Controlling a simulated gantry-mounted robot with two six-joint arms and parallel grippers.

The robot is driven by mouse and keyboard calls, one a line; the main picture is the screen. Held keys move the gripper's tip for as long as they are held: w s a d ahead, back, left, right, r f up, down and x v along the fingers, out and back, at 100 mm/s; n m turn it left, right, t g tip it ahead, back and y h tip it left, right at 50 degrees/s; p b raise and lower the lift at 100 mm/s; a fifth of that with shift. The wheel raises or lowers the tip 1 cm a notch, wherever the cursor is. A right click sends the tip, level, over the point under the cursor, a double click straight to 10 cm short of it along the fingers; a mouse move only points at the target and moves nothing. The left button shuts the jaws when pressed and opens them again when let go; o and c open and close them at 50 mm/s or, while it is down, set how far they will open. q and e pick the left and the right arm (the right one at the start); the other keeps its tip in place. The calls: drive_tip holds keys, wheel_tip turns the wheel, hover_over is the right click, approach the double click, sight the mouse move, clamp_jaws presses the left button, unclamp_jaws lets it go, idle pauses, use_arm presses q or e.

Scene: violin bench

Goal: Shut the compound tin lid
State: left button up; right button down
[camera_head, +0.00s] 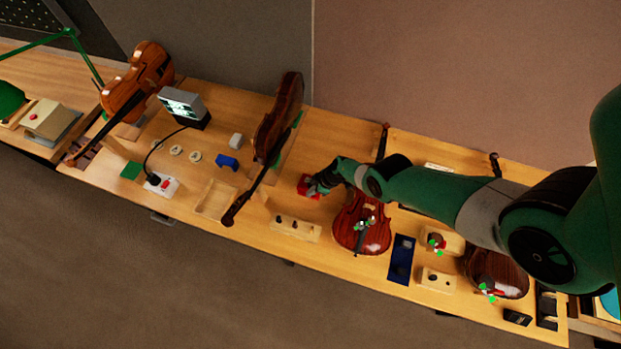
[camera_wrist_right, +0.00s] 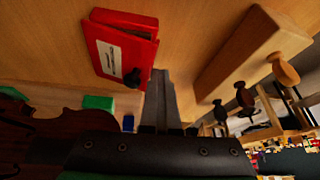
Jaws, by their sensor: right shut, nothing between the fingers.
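The red compound tin (camera_head: 305,187) sits on the bench beside my right gripper (camera_head: 318,188), partly hidden by it in the head view. In the right wrist view the tin (camera_wrist_right: 112,32) shows a white label and a dark knob (camera_wrist_right: 133,77) near one edge. I cannot tell for certain whether its lid lies fully closed. My right gripper (camera_wrist_right: 160,88) is shut and empty, its fingertips close to the knob side of the tin; I cannot tell whether they touch. My left gripper is in neither view.
A red-brown violin (camera_head: 347,233) lies just below my right arm. A wooden block with dark pegs (camera_head: 296,229) is near the front edge. A dark violin (camera_head: 279,115) stands to the left of the tin. Bare bench shows between the tin and the block.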

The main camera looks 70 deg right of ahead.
drive_tip(key=shift+d+r, duration=0.1)
idle(0.7)
drive_tip(key=shift+r+p, duration=0.75)
drive_tip(key=shift+p, duration=0.1)
